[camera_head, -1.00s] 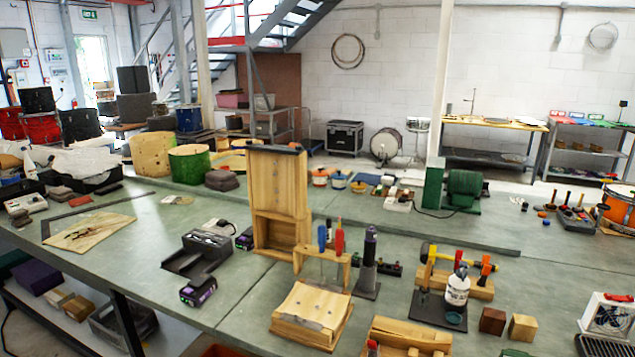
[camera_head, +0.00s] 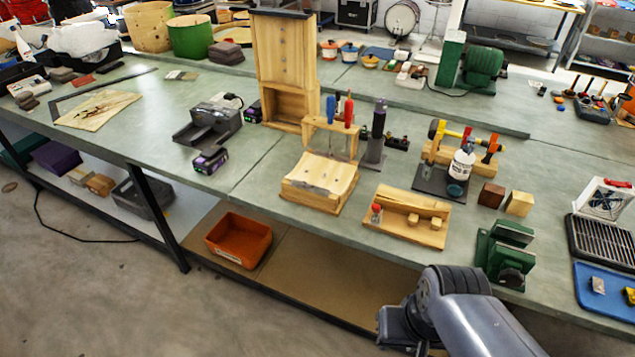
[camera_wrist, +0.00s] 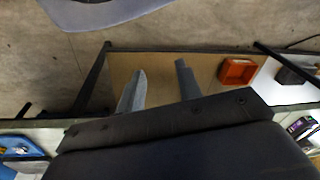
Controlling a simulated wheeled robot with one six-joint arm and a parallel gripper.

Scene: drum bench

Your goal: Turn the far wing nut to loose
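I cannot make out a wing nut clearly in either view. A wooden block with a curved top (camera_head: 320,183) stands near the bench's front edge, with small greyish marks on top too small to identify. A low wooden tray (camera_head: 395,228) to its right holds a small red-topped item (camera_head: 376,211) and small wooden pieces. My gripper (camera_wrist: 160,75) is open and empty, its two grey fingers apart. In the head view, my arm is at the bottom right, in front of the bench edge and away from these things.
The green bench (camera_head: 225,185) carries a tall wooden stand (camera_head: 286,70), a screwdriver rack (camera_head: 330,138), a white bottle (camera_head: 461,166), a green vise-like tool (camera_head: 505,252) and a blue tray (camera_head: 606,290). An orange bin (camera_head: 238,240) is on the lower shelf. Floor in front is clear.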

